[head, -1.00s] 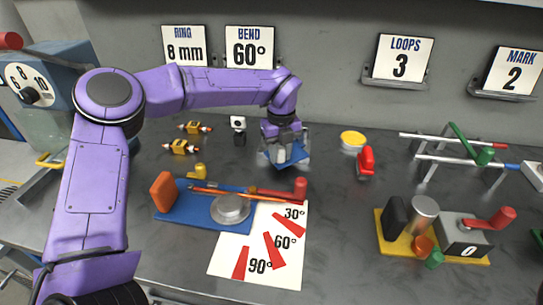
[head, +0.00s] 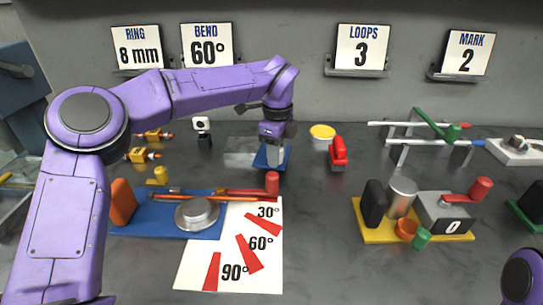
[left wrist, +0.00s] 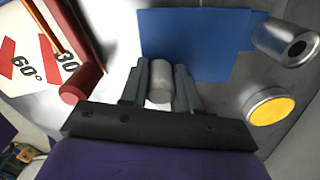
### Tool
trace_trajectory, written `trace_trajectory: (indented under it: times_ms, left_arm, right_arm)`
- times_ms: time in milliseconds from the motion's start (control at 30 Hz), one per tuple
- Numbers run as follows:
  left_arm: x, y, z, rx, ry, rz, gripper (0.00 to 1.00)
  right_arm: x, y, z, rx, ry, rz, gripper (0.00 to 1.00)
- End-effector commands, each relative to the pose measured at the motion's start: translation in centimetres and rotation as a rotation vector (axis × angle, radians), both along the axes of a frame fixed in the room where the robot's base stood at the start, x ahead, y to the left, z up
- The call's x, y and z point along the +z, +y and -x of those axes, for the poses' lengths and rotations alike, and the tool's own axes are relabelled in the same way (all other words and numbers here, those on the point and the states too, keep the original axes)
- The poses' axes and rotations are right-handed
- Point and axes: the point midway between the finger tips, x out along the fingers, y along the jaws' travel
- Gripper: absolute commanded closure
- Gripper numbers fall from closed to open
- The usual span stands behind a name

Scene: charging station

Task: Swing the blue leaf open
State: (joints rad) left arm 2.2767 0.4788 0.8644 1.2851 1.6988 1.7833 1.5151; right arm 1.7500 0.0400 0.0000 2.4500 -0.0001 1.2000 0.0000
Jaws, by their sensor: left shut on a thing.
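The blue leaf (head: 261,161) is a flat blue plate low on the bench, partly hidden by my left gripper (head: 273,152) in the head view. In the left wrist view the leaf (left wrist: 195,45) spreads just beyond the fingers. My left gripper (left wrist: 160,85) is shut on a short grey cylindrical knob (left wrist: 160,82) at the leaf's near edge. A pale grey plate (head: 239,151) lies to the left of the leaf in the head view. My right gripper is out of view.
A yellow-topped can (head: 322,132) and a red-handled object (head: 338,152) stand right of the leaf. The blue bending jig (head: 150,222) with its red handle (head: 272,183) lies in front. Small yellow pieces (head: 138,155) stand at left.

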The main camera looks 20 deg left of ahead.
Motion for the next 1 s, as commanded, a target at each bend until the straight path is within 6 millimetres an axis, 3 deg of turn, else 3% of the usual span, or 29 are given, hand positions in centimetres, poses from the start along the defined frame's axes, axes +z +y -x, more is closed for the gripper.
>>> trace_trajectory:
  times_ms: [467, 500, 567, 867, 1000]
  left_arm:
    - [0.3, -0.1, -0.2, 0.013, -0.008, 0.001, 1.0]
    - [0.3, -0.1, -0.2, 0.013, -0.009, 0.001, 0.63]
    - [0.3, 0.0, -0.2, 0.013, -0.008, 0.001, 0.43]
    - [0.3, -0.1, -0.1, 0.013, -0.004, 0.0, 0.43]
    - [2.3, -0.1, -0.2, 0.013, -0.007, 0.0, 0.43]
  right_arm:
    - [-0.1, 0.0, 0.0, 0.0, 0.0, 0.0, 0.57]
    - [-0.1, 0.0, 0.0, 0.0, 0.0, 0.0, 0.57]
    - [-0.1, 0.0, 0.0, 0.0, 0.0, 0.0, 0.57]
    - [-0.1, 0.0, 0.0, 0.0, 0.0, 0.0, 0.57]
    - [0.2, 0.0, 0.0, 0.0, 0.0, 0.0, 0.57]
